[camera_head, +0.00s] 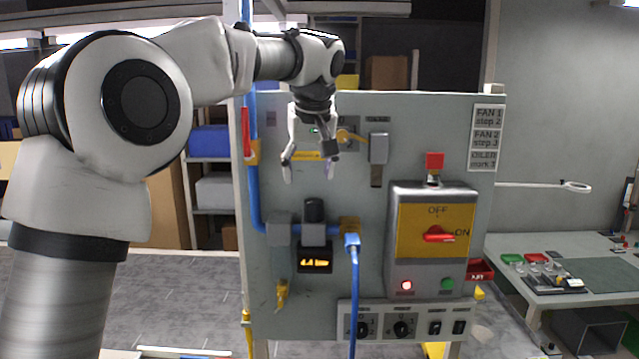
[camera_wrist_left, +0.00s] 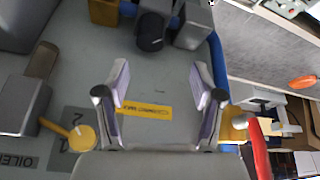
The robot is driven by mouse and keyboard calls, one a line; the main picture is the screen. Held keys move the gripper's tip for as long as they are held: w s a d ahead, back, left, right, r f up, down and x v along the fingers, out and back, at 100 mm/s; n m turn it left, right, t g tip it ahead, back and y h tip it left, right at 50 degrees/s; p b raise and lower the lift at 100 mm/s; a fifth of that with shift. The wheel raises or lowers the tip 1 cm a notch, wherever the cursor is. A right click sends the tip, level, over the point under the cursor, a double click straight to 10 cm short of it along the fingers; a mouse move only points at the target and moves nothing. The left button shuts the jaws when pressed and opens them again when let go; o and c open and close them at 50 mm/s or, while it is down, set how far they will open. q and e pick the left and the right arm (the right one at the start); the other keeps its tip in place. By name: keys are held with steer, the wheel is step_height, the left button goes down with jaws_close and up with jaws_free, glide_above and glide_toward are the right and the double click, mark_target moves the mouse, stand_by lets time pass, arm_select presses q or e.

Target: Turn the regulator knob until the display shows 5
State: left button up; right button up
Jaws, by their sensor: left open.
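The black regulator knob (camera_head: 314,211) stands upright on a grey body on the panel, in the pneumatic line. Below it the dark display (camera_head: 315,262) glows orange and appears to read 4.4 bar. My left gripper (camera_head: 308,172) is open and empty, a little above the knob in the head view. In the left wrist view the gripper (camera_wrist_left: 158,85) has its two fingers spread over the bare panel. The knob (camera_wrist_left: 151,32) shows there beyond the fingertips, apart from them. My right gripper is in no view.
A blue hose (camera_head: 353,290) hangs from a fitting right of the knob; a blue pipe (camera_head: 254,170) runs down the left. A yellow-handled oiler lever (camera_wrist_left: 82,138) sits beside the gripper. A switch box (camera_head: 432,275) with a red rotary handle stands right.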

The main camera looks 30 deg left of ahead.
mark_target(314, 202)
arm_select(q)
steer(key=shift+g, duration=0.4)
steer(key=w+f, duration=0.1)
steer(key=w+f+p, duration=0.1)
steer(key=f, duration=0.1)
steer(key=w+f+p, duration=0.1)
steer(key=shift+a+f, duration=0.2)
steer(key=shift+a, duration=0.2)
steer(key=x, duration=0.2)
steer(key=shift+f+p, duration=0.35)
steer(key=shift+p, duration=0.05)
steer(key=shift+s+d+f, duration=0.1)
steer(key=shift+d+f, duration=0.25)
steer(key=shift+d, duration=0.1)
steer(key=shift+a+f, duration=0.1)
steer(key=shift+a, duration=0.05)
steer(key=shift+w+a+f, duration=0.1)
steer(key=shift+w+a, duration=0.1)
steer(key=c, duration=0.5)
steer(key=shift+a, duration=0.1)
steer(key=c, duration=0.6)
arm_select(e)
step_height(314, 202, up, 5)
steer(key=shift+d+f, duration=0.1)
